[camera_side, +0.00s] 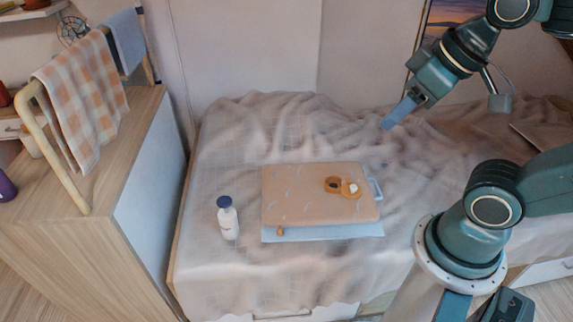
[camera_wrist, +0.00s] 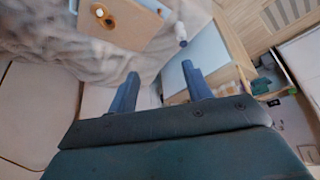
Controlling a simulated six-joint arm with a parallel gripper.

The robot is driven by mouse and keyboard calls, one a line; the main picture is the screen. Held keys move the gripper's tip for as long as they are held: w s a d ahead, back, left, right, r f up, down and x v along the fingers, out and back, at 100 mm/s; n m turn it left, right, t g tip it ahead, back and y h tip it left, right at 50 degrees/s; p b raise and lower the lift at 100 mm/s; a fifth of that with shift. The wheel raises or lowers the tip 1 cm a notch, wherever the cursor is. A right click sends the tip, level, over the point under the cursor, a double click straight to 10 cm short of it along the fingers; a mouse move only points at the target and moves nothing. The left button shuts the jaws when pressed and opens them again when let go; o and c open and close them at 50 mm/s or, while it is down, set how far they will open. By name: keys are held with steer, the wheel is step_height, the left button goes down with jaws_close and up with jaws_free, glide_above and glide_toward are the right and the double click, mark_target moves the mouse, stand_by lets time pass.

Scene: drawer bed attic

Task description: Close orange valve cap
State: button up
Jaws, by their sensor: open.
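An orange valve cap (camera_side: 351,188) with a white centre stands open on the tan inflatable pad (camera_side: 300,193), beside the round valve opening (camera_side: 333,184) with a dark centre. In the wrist view the pad (camera_wrist: 130,22) is at the top, with the valve (camera_wrist: 106,18) small near its left part. My gripper (camera_side: 390,124) is above the back right of the bed, up and to the right of the valve, apart from it. In the wrist view my gripper's two blue fingers (camera_wrist: 162,88) are spread, with nothing between them.
A white bottle with a blue cap (camera_side: 228,218) stands left of the pad. A light blue board (camera_side: 350,231) lies under the pad. A small orange piece (camera_side: 280,231) is at the front edge. The rumpled blanket (camera_side: 225,130) is clear behind the pad.

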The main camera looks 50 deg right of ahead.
steer(key=shift+w+d, duration=0.15)
steer(key=shift+w, duration=0.25)
steer(key=c, duration=0.7)
steer(key=w+d+m, duration=0.2)
steer(key=w, duration=0.1)
steer(key=w+d+f+m+g, duration=0.1)
steer(key=w+d+m, duration=0.1)
steer(key=w, duration=0.1)
steer(key=w+d+f+m+g, duration=0.1)
steer(key=w+d+m, duration=0.1)
steer(key=w, duration=0.1)
steer(key=shift+w+d, duration=0.15)
steer(key=shift+d, duration=0.1)
jaws_close()
steer(key=w+d+f+m+g, duration=0.2)
steer(key=w+d+f+m, duration=0.4)
steer(key=d+f, duration=0.3)
steer(key=s+d+f+m+y, duration=0.1)
steer(key=s+d+f+m, duration=0.1)
steer(key=d+f+m, duration=0.3)
steer(key=s+d+f+m+y, duration=0.2)
steer(key=d+f+m, duration=0.2)
steer(key=d+f, duration=0.9)
step_height(320, 180, down, 5)
steer(key=shift+s+d+r+m, duration=0.1)
steer(key=shift+s+d+m, duration=0.2)
steer(key=shift+m, duration=0.1)
